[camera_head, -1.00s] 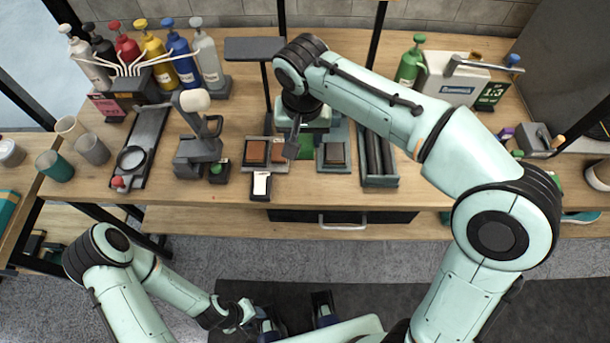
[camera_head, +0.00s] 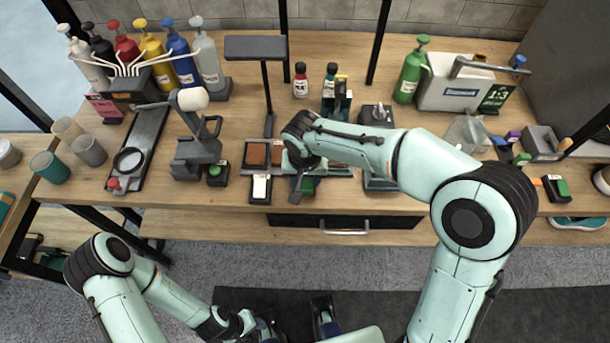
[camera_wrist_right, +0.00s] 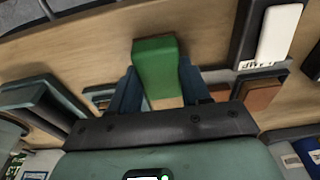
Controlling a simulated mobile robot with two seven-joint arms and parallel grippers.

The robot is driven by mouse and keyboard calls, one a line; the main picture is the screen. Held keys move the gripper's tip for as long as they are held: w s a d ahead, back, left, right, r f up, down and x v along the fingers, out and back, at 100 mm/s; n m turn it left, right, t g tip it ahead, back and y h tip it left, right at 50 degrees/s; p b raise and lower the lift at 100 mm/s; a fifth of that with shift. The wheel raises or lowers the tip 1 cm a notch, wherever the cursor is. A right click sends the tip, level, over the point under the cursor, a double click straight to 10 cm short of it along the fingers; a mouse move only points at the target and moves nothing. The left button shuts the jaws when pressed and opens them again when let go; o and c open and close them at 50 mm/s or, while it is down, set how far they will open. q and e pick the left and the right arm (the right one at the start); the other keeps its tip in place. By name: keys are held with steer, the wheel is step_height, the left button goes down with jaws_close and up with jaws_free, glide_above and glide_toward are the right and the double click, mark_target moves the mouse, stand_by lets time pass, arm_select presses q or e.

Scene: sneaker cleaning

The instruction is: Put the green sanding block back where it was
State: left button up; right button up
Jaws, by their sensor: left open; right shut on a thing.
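The green sanding block (camera_wrist_right: 155,65) is between the two dark fingers of my right gripper (camera_wrist_right: 157,88) in the right wrist view, which is shut on it. In the head view, my right gripper (camera_head: 303,180) is near the counter's front edge, and a bit of green shows just below it. A tray (camera_head: 245,166) with brown blocks (camera_head: 256,154) lies just left of the gripper. In the right wrist view, a brown block (camera_wrist_right: 262,97) lies to the right of the fingers. What is directly under the gripper is hidden. My left gripper (camera_head: 296,318) is open and empty, low in front of the counter.
A white-topped block (camera_head: 261,187) lies at the counter edge, left of the gripper. A grey lamp-like stand (camera_head: 197,150) is further left. Small bottles (camera_head: 300,80) stand behind. A dark drawer front (camera_head: 290,222) is below the counter.

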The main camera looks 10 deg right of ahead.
mark_target(305, 185)
steer(key=shift+f, duration=0.15)
steer(key=o, duration=1)
steer(key=shift+r, duration=0.35)
steer(key=r, duration=0.4)
steer(key=s+r+p, duration=0.1)
steer(key=r, duration=0.6)
steer(key=shift+s+a+r+p, duration=0.25)
steer(key=shift+s+r+p, duration=0.05)
steer(key=shift+s, duration=0.05)
